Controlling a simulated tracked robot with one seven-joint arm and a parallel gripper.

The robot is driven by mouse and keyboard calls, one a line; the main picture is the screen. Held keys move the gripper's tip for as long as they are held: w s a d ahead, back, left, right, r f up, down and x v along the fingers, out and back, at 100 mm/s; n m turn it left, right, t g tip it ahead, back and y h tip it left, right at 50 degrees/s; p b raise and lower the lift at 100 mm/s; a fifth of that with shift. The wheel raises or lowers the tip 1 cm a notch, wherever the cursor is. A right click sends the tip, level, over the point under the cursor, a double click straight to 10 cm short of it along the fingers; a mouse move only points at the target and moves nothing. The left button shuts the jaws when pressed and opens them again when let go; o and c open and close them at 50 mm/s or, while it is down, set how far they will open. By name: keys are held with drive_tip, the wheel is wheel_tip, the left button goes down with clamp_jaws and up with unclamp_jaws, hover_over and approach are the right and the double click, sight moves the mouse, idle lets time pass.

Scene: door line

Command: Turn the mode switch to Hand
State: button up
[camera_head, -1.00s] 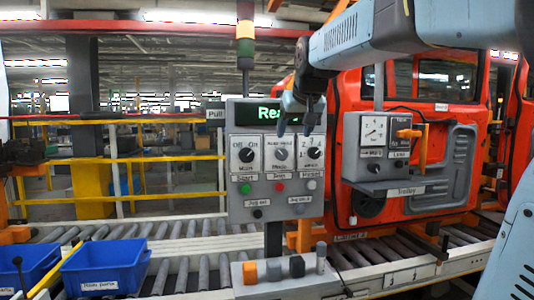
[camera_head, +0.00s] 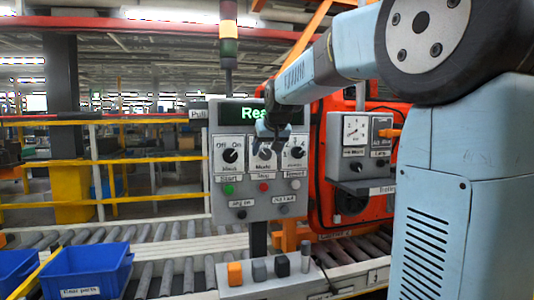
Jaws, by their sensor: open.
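The mode switch (camera_head: 265,154) is the middle of three black rotary knobs on a grey control panel (camera_head: 240,213). Its own label plate is white, and part of it is hidden by my gripper. My gripper (camera_head: 268,146) is in front of the panel at the middle knob, with its fingers open. I cannot tell whether the fingers touch the knob or stand around it. The knob's pointer direction is too small and covered to read. To its left is the Off/On knob (camera_head: 230,155); to its right is a numbered knob (camera_head: 297,152).
Below the knobs are a green button (camera_head: 228,189), a red button (camera_head: 264,187) and a pale button (camera_head: 295,185). A second grey box (camera_head: 345,168) with a dial stands right. Blue bins (camera_head: 85,270) and a small button block (camera_head: 270,276) are in front, by the rollers.

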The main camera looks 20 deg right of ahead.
drive_tip(key=shift+x, duration=1.05)
drive_tip(key=shift+c, duration=0.3)
drive_tip(key=c, duration=0.9)
drive_tip(key=shift+d, duration=0.1)
drive_tip(key=shift+c, duration=0.3)
